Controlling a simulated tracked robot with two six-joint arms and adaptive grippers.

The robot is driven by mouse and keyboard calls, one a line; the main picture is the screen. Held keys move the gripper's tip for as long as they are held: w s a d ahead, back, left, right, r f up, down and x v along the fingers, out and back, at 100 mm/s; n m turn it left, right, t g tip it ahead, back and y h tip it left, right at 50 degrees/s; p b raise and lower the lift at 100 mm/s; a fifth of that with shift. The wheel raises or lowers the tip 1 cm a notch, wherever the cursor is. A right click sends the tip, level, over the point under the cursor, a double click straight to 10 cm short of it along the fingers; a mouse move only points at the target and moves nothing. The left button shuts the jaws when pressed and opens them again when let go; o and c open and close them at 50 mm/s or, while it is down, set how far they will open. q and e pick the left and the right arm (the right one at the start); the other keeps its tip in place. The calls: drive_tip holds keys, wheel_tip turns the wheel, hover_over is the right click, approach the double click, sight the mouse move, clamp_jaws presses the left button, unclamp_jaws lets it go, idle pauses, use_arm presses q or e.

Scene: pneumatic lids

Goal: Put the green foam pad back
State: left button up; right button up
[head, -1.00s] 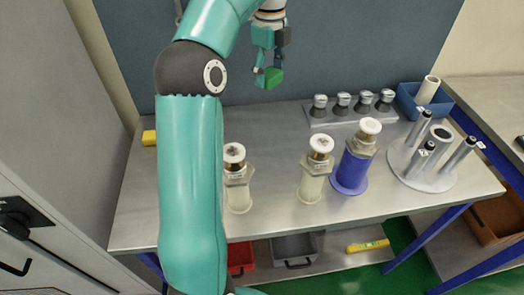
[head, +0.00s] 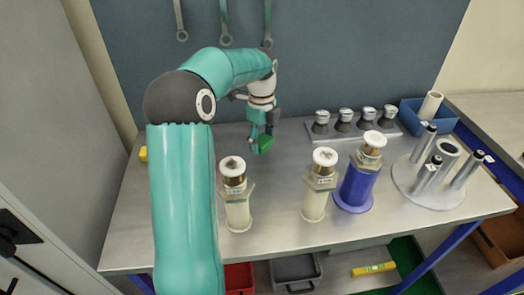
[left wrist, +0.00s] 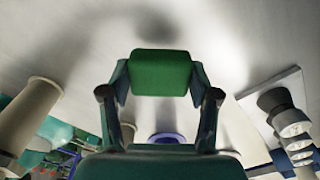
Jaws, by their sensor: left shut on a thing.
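The green foam pad (head: 265,144) is a small green block. My left gripper (head: 262,136) is shut on it, above the back middle of the bench, left of the rack of grey-capped parts. In the left wrist view the pad (left wrist: 160,73) sits between the two fingertips of my left gripper (left wrist: 160,88), with the bare metal bench top behind it. A soft dark shadow lies on the bench beyond the pad. I cannot tell how high the pad is above the surface. My right gripper is not in view.
Two cream cylinders (head: 238,208) (head: 315,200) and a blue cylinder (head: 357,186) with white-topped caps stand on the bench (head: 270,225). A rack (head: 350,133) of several capped parts, a blue bin (head: 437,122) and a grey post stand (head: 432,195) are to the right. A yellow object (head: 143,154) lies at the left.

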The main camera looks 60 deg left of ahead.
sight(262, 158)
use_arm(q)
drive_tip(key=shift+f, duration=2.1)
drive_tip(key=o, duration=1.1)
wheel_tip(262, 158, up, 12)
drive_tip(key=shift+r+p, duration=0.1)
drive_tip(key=shift+p, duration=0.35)
